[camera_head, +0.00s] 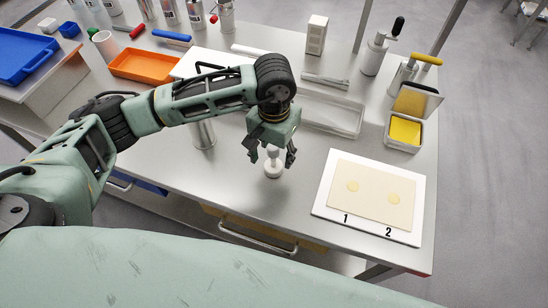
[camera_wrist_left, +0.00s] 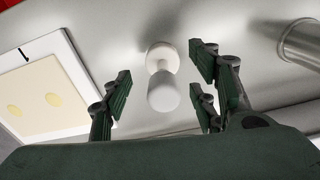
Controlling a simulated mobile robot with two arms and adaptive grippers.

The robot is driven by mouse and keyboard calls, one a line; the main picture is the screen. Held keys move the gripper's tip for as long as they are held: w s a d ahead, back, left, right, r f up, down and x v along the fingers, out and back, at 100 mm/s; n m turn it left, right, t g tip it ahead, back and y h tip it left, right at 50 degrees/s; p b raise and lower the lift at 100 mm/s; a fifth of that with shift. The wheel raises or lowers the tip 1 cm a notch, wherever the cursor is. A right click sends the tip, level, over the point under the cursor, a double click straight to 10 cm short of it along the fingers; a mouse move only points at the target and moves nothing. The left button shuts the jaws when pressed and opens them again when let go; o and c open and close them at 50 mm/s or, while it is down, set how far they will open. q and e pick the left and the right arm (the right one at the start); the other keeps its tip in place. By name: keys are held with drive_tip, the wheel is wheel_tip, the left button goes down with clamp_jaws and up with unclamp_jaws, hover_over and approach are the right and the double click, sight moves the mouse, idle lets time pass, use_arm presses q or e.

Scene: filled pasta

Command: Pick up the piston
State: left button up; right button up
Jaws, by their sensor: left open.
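The piston is most likely the small white upright piece (camera_head: 273,166) with a round base and a narrower knob, standing on the steel table. In the left wrist view the white piece (camera_wrist_left: 162,90) shows a pale cylindrical end towards the camera and a round base beyond. My left gripper (camera_head: 270,156) points down over it. My right gripper is not in view.
A white board (camera_head: 326,209) with a pasta sheet (camera_head: 372,198) marked 1 and 2 lies to the right. A metal cylinder (camera_head: 203,135) stands left of the gripper. A steel tray (camera_head: 345,128), an orange tray (camera_head: 125,66) and a yellow-filled box (camera_head: 404,131) are behind.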

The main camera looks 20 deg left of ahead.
sight(275, 166)
use_arm(q)
wheel_tip(275, 166, down, 4)
drive_tip(key=shift+d+f+p, duration=0.15)
drive_tip(key=shift+f+p, duration=0.1)
drive_tip(key=shift+p, duration=0.65)
drive_tip(key=shift+f, duration=0.2)
drive_tip(key=shift+c, duration=0.4)
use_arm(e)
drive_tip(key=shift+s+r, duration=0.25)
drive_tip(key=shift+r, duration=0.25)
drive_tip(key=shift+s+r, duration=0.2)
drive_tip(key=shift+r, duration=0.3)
use_arm(q)
drive_tip(key=shift+w, duration=0.1)
drive_tip(key=c, duration=1.1)
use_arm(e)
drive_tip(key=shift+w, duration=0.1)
